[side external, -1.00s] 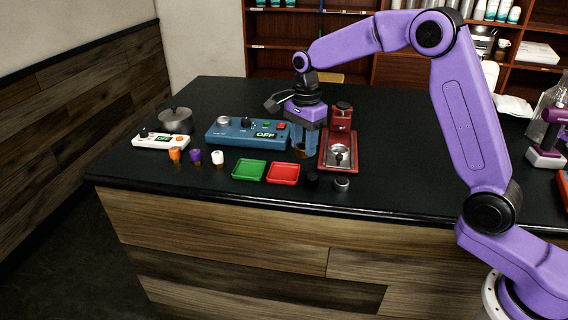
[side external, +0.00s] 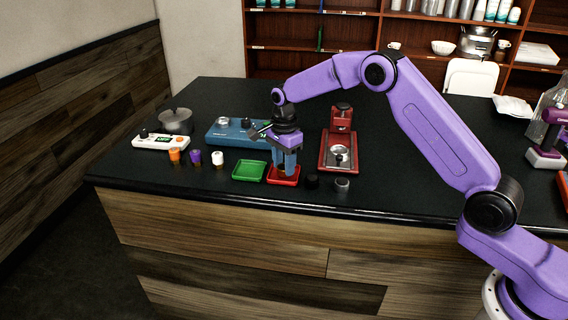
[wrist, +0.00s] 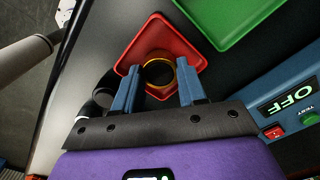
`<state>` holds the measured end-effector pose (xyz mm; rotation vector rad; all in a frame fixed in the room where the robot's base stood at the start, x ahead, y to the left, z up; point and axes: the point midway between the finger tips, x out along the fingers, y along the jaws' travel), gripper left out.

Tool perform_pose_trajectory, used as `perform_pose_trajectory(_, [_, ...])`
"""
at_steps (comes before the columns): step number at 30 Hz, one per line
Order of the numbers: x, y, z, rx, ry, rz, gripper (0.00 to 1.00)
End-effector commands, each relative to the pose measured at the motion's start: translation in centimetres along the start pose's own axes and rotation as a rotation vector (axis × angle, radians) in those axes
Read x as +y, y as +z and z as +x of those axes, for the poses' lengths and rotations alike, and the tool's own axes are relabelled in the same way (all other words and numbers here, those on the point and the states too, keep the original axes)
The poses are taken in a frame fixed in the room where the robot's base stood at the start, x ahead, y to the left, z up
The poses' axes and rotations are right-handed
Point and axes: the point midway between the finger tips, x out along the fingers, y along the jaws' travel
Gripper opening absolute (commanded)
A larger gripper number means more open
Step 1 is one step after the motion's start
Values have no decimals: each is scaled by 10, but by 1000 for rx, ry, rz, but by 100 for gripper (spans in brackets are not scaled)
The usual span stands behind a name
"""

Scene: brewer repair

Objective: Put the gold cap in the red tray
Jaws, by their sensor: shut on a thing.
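The gold cap (wrist: 159,73) shows in the wrist view as a gold ring with a dark middle, between the two blue fingers. My gripper (wrist: 158,78) is shut on it. The red tray (wrist: 160,28) lies beneath the cap and fingers in that view. In the side view my gripper (side external: 285,172) points down over the red tray (side external: 273,180), fingertips low within its outline. The fingers mostly hide the cap there, and I cannot tell whether it touches the tray floor.
The green tray (side external: 249,171) lies just left of the red one. A blue control box (side external: 228,131) stands behind. A red machine (side external: 340,140) stands to the right, with dark caps (side external: 312,181) in front. Orange, purple and white caps (side external: 217,158) stand further left.

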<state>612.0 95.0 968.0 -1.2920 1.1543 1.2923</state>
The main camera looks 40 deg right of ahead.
Motion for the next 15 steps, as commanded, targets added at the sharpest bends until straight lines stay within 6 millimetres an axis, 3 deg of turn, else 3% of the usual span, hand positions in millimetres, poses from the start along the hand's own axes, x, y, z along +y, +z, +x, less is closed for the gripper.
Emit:
perform_pose_trajectory(12, [0, 0, 6, 0, 0, 1, 8])
perform_pose_trajectory(13, [0, 0, 6, 0, -1, 1, 51])
perform_pose_trajectory(15, [0, 0, 6, 0, -1, 1, 51])
